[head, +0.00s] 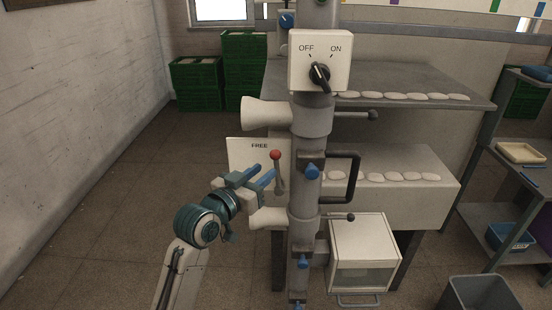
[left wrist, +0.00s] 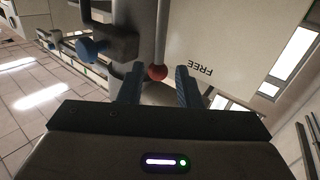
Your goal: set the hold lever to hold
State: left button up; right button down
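The hold lever (head: 279,175) is a grey shaft with a red ball knob (head: 276,155) on top. It stands nearly upright in front of a pale plate (head: 237,154) marked FREE near its top. No HOLD mark shows; my gripper covers part of the plate. My left gripper (head: 262,177) is open, with blue fingers just left of the lever and a little below the knob. In the left wrist view the red knob (left wrist: 157,72) appears between the two spread fingertips (left wrist: 158,84), with gaps on both sides. My right gripper is not in view.
A grey post (head: 306,195) with blue knobs, a black handle (head: 345,177) and an OFF/ON switch box (head: 320,61) stands right of the lever. A white box (head: 364,250) is low at the right. Open floor lies left.

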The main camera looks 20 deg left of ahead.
aim_at(276, 162)
pick_arm(q)
jog(key=p+x, duration=0.1)
jog(key=x, duration=0.4)
jog(key=shift+w+d+r, duration=0.1)
jog(key=shift+w+d, duration=0.05)
jog(key=shift+w, duration=0.15)
jog(key=shift+w+d+p, duration=0.15)
jog(key=shift+w+p, duration=0.15)
jog(key=shift+w, duration=0.1)
jog(key=shift+c, duration=0.2)
grip_shut()
